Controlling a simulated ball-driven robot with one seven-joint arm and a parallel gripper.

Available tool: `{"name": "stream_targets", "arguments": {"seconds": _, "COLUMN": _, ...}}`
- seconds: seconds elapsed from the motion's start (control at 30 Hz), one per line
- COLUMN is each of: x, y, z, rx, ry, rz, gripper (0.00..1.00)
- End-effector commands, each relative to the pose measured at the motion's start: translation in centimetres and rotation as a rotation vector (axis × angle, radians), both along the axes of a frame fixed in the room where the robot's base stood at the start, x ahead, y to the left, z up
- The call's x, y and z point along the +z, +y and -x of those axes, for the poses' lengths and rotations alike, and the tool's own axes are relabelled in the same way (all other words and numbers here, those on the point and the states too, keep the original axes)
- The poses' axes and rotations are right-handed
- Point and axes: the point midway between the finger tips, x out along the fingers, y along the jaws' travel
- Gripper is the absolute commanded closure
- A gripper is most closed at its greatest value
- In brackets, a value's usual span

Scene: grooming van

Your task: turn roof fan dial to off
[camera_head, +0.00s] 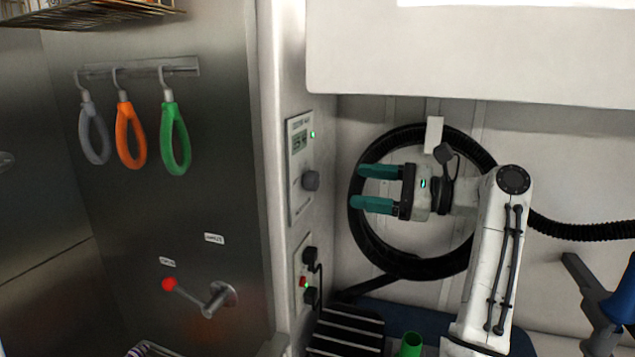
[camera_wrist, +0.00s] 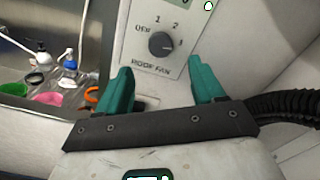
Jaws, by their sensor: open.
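The roof fan dial (camera_wrist: 162,43) is a round dark knob on a pale panel (camera_wrist: 137,52) labelled ROOF FAN, with OFF at its left and numbers around its top and right. I cannot clearly tell which mark its pointer faces. In the head view the dial (camera_head: 310,181) sits on the narrow white wall, below a small display. My gripper (camera_head: 357,187) is open and empty, its teal fingers pointing left at the dial, with a gap between. In the wrist view my gripper (camera_wrist: 160,66) has one finger to either side below the dial, apart from it.
A coiled black hose (camera_head: 377,249) hangs behind my gripper. Plugs and a red switch (camera_head: 303,282) are below the dial. Loops in grey, orange and green (camera_head: 175,150) hang on the steel wall at left, above a red-tipped lever (camera_head: 190,293). A white cabinet (camera_head: 470,60) overhangs above.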

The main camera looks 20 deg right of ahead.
Motion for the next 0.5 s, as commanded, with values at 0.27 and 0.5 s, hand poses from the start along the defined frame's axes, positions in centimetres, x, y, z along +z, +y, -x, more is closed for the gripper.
{"name": "stream_targets", "arguments": {"seconds": 0.27, "x": 0.1, "y": 4.3, "z": -3.0, "rx": 0.003, "ry": 0.002, "rz": 0.001, "gripper": 0.32}}
{"name": "stream_targets", "arguments": {"seconds": 0.5, "x": 0.0, "y": 6.7, "z": -4.8, "rx": 0.001, "ry": 0.001, "rz": 0.002, "gripper": 0.32}}
